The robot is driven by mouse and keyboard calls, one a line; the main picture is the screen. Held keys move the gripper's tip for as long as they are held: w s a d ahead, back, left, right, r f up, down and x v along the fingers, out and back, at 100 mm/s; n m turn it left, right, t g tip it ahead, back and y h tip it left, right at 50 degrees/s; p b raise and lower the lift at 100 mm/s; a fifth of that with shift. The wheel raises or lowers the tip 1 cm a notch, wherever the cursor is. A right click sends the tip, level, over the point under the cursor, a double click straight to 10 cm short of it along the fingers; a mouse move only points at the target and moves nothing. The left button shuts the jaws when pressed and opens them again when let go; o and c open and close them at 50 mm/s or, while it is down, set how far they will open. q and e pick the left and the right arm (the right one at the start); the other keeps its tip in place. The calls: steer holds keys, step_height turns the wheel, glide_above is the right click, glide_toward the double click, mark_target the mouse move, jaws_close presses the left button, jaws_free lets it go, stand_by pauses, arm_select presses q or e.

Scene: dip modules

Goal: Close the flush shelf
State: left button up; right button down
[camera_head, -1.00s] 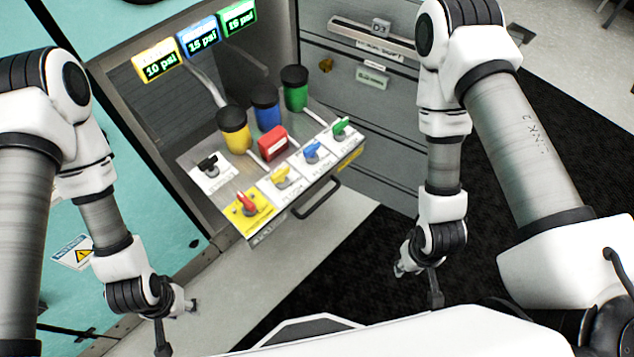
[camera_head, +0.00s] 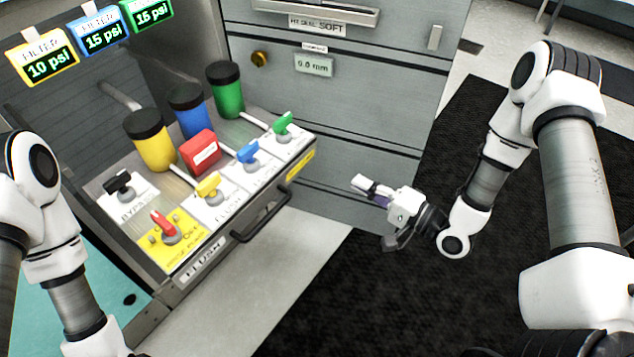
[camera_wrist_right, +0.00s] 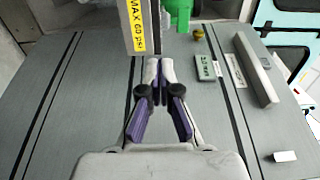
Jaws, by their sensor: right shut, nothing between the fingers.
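The flush shelf (camera_head: 200,258) is pulled out of the cabinet at the left, with a dark bar handle (camera_head: 262,218) on its front. It carries yellow, blue and green canisters, a red box (camera_head: 200,151) and several coloured valve knobs. My right gripper (camera_head: 358,185) is shut and empty, to the right of the shelf and apart from it. In the right wrist view its closed fingertips (camera_wrist_right: 159,62) are just below the shelf's side edge with the yellow label (camera_wrist_right: 137,28). My left arm is at the left edge in the head view; its gripper is out of the frame.
Grey drawers (camera_head: 345,90) stand behind and right of the shelf, with a brass knob (camera_head: 260,59) and a small display (camera_head: 314,65). Pressure displays (camera_head: 103,37) hang above the shelf. A black mat (camera_head: 330,310) covers the floor, and the space before the shelf is clear.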

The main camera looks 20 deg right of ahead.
mark_target(300, 152)
arm_select(q)
step_height(300, 152, down, 2)
steer(key=shift+a+b, duration=0.1)
steer(key=shift+b, duration=0.5)
arm_select(e)
steer(key=x, duration=1.4)
steer(key=shift+a, duration=0.2)
